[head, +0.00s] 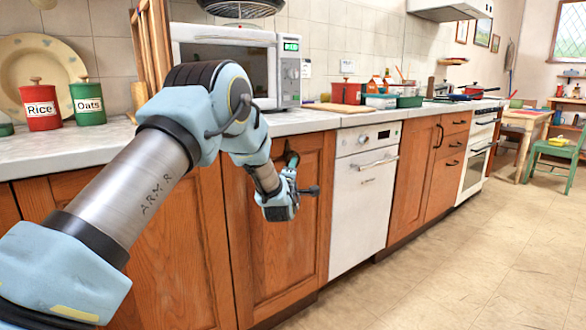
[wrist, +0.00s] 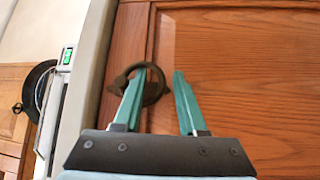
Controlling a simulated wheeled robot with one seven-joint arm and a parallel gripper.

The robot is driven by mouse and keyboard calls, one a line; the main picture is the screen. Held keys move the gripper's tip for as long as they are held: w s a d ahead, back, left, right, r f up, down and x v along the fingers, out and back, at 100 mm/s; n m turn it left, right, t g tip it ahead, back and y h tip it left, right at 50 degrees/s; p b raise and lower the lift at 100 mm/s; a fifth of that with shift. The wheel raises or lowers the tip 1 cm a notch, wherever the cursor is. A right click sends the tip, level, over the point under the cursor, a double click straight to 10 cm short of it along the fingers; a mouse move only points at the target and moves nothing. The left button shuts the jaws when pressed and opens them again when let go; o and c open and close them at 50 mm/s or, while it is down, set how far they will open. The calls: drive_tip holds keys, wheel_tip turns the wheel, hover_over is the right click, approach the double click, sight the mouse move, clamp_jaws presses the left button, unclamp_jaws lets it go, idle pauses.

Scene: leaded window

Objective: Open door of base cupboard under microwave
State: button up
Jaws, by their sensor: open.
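The wooden base cupboard door (head: 262,262) is under the white microwave (head: 222,62) and looks shut. The door's wood panel (wrist: 245,70) fills the right of the wrist view. Its dark curved handle (wrist: 162,84) shows there near the door's edge. My gripper (wrist: 155,78) is open, with its teal fingers pointing at the door. The left finger overlaps the handle in the picture, and the right finger is to the right of it. I cannot tell whether either touches.
A white dishwasher (head: 362,205) stands just right of the door. The worktop (head: 60,157) runs above, with a rice tin (head: 40,107) and an oats tin (head: 88,103) at left. The tiled floor (head: 440,285) in front of the units is clear.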

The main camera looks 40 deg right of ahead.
clamp_jaws()
idle(1.4)
